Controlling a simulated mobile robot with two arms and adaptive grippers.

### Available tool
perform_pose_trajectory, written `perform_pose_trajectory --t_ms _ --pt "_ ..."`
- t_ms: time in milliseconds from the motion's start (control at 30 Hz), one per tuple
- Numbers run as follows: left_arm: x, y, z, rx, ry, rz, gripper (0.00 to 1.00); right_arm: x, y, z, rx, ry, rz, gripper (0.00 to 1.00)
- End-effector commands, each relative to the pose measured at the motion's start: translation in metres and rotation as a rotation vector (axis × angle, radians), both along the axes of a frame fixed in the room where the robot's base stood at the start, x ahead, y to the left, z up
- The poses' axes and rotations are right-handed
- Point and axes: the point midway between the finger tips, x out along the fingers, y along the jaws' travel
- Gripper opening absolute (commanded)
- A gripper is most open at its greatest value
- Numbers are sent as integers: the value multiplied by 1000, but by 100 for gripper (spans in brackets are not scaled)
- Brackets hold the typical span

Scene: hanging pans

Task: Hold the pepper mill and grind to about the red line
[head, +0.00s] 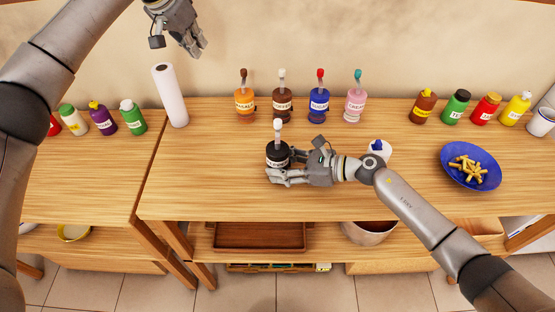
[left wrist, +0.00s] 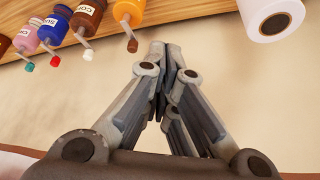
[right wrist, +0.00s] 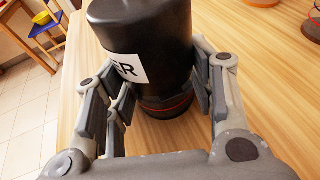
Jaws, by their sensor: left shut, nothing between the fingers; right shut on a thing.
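The pepper mill (head: 276,153) is a black jar with a white label and a pale crank knob on top. It stands upright on the wooden table, near the middle front. My right gripper (head: 285,176) is shut around its body from the right. In the right wrist view the black mill (right wrist: 150,35) sits between the two fingers, its label partly showing "ER". A thin red line (right wrist: 168,112) rings its lower part. My left gripper (head: 197,48) is raised at the top left, shut and empty, above the paper roll. Its closed fingers show in the left wrist view (left wrist: 165,55).
A white paper roll (head: 169,95) stands at the back left. Several labelled bottles with cranks, such as the orange one (head: 244,103), line the back. A blue plate of fries (head: 447,170) and a white cup (head: 383,152) are to the right. The table's front left is clear.

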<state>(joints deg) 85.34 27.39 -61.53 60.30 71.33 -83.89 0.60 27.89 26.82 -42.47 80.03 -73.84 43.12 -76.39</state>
Motion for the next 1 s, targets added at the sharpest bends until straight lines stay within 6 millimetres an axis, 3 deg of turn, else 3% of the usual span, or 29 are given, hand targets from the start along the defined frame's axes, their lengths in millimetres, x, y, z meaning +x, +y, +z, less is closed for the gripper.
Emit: perform_pose_trajectory --t_ms 33,200,400,600,1000 --pt "-10 -25 2 13 11 -40 0 0 0 0 -1 0 0 26" --pt "-58 -92 -9 38 95 -75 0 0 0 0 -1 0 0 26" --pt "-113 -138 -29 81 188 -57 0 0 0 0 -1 0 0 26" --pt "-142 -153 -40 111 231 -40 0 0 0 0 0 0 0 26" --pt "-145 -154 -78 116 240 -36 0 0 0 0 0 0 0 26"
